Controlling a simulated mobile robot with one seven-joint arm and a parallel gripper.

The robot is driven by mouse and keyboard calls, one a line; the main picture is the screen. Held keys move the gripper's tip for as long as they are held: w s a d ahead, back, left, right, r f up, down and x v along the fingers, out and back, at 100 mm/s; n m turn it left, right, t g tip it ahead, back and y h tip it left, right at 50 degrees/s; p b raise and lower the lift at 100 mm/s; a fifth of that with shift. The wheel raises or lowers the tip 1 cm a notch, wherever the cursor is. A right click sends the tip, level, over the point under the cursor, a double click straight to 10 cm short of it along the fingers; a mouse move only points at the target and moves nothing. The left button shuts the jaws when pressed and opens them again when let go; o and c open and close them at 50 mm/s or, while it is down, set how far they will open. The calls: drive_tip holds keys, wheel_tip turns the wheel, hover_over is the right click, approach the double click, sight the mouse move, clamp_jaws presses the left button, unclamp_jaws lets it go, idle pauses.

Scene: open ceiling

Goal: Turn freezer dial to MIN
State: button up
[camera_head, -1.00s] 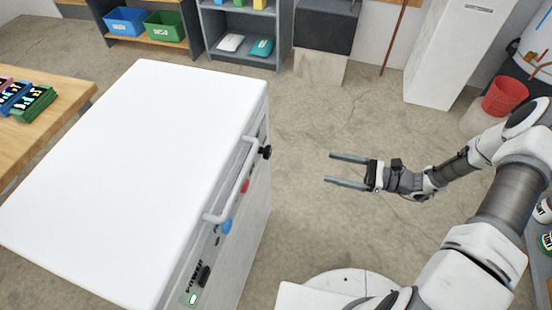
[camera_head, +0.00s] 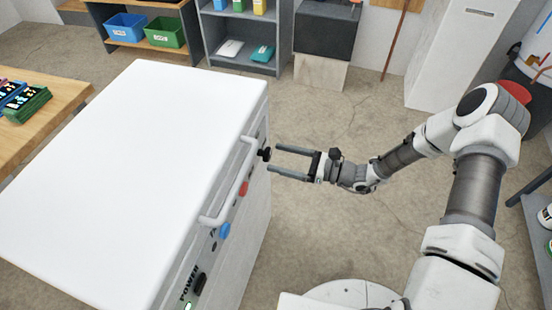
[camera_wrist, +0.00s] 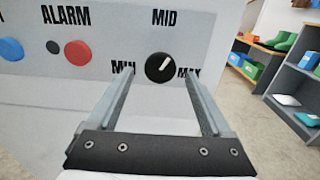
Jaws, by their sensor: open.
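The white freezer (camera_head: 130,170) fills the left of the head view, its control panel facing right. Its black dial (camera_wrist: 160,68) shows in the wrist view with MIN at left, MID above and MAX at right. The dial's white pointer tilts up and right, between MID and MAX. In the head view the dial (camera_head: 265,154) is a small black knob near the panel's far end. My gripper (camera_head: 273,159) is open, with its fingertips close to the dial. In the wrist view my gripper's fingers (camera_wrist: 158,78) lie on either side of the dial; I cannot tell whether they touch it.
A long white handle (camera_head: 232,185) runs along the freezer's front edge. A red button (camera_wrist: 78,53) and a blue button (camera_wrist: 11,49) sit left of the dial. A wooden table (camera_head: 50,115) stands at far left. Open floor (camera_head: 330,110) lies behind my arm.

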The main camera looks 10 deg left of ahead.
drive_tip(key=shift+w+a, duration=0.1)
drive_tip(key=shift+a, duration=0.8)
drive_tip(key=shift+c, duration=0.2)
clamp_jaws()
